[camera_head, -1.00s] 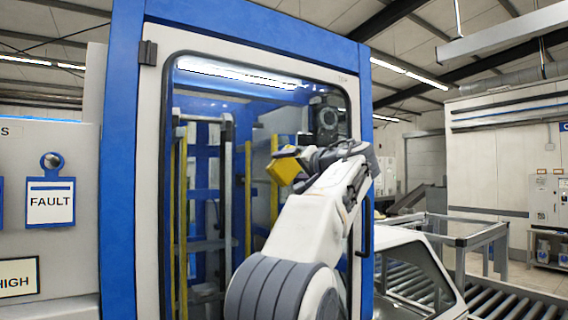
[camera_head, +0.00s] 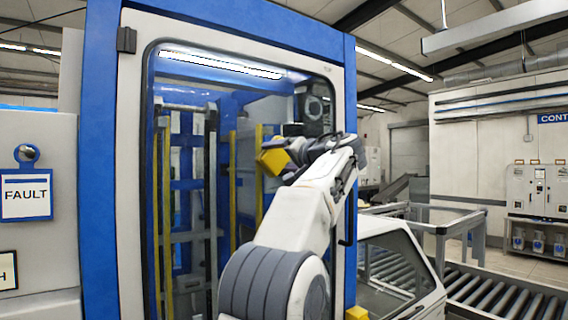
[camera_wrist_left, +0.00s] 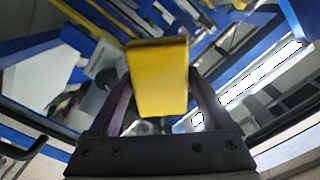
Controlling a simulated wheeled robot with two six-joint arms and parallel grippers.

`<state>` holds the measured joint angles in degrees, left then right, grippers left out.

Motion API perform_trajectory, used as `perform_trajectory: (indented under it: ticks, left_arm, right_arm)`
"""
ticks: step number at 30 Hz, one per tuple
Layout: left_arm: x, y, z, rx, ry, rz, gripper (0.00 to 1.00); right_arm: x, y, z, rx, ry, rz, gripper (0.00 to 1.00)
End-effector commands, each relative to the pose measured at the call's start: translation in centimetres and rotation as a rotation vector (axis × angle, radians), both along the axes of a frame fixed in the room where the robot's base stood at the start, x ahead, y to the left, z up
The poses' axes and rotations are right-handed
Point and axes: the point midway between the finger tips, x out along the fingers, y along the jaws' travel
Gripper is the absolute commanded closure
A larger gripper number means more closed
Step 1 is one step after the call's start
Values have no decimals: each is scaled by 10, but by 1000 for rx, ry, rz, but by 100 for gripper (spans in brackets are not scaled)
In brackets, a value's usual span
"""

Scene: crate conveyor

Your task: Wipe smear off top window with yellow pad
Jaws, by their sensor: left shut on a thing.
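The top window (camera_head: 215,85) is a tall glass pane in a white-framed door of a blue cabinet. I cannot make out a smear on it among the reflections. My left gripper (camera_head: 288,152) is shut on the yellow pad (camera_head: 271,158) in front of the glass, right of the pane's middle. In the left wrist view the yellow pad (camera_wrist_left: 160,82) sits between the dark fingers, its face tilted. I cannot tell whether the pad touches the glass. My arm hides the lower right of the pane. My right gripper is not in view.
A dark handle (camera_head: 347,217) is on the door's right side. A sloped white-framed window (camera_head: 395,262) and a small yellow block (camera_head: 356,313) are at lower right. A roller conveyor (camera_head: 500,297) runs beyond. A FAULT sign (camera_head: 26,196) hangs at left.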

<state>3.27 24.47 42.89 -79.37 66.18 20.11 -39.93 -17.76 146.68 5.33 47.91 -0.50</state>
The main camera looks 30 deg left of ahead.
Motion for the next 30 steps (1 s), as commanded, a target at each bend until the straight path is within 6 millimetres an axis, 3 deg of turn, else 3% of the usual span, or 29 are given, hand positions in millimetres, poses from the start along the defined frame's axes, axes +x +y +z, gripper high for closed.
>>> perform_trajectory:
  ticks: [3, 30]
  left_arm:
    - [-12, 7, -2, 1, -1, 7, 60]
    - [-59, 25, -1, 1, -1, 11, 60]
  right_arm:
    - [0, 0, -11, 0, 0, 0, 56]
    - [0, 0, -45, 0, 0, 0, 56]
